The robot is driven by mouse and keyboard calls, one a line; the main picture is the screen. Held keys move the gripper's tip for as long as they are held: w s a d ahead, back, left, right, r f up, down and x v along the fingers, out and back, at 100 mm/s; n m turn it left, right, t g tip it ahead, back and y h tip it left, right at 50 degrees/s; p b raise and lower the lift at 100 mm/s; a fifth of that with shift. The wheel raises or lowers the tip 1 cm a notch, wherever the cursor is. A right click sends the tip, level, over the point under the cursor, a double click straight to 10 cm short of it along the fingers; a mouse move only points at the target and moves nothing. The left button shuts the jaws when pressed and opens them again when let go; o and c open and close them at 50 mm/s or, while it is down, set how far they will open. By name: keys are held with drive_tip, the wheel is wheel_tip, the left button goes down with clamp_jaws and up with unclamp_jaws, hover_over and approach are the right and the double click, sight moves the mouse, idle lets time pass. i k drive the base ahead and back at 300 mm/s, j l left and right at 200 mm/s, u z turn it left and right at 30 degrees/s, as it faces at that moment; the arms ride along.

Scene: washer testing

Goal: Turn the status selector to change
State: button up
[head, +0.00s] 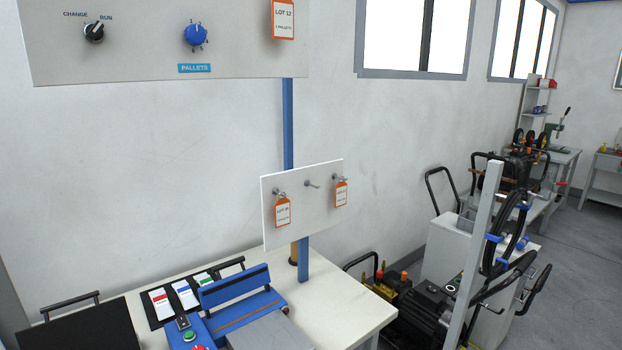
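The status selector (94,33) is a black rotary knob at the upper left of a grey panel (140,60). The words CHANGE and RUN are printed above it, CHANGE to the left and RUN to the right. The knob's white mark leans up and right, toward RUN. My gripper is not seen in this view.
A blue PALLETS knob (196,36) and an orange LOT 12 tag (283,18) are on the same panel. Below, a small white board (315,215) holds two tags on hooks. A white table (350,312) carries a blue fixture (235,285). Carts and machines crowd the right.

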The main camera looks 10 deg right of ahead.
sight(95, 32)
drive_tip(key=j+u, duration=0.1)
drive_tip(key=u, duration=0.25)
drive_tip(key=j+u, duration=0.1)
drive_tip(key=u, duration=0.2)
drive_tip(key=k+j+u, duration=0.1)
drive_tip(key=u, duration=0.25)
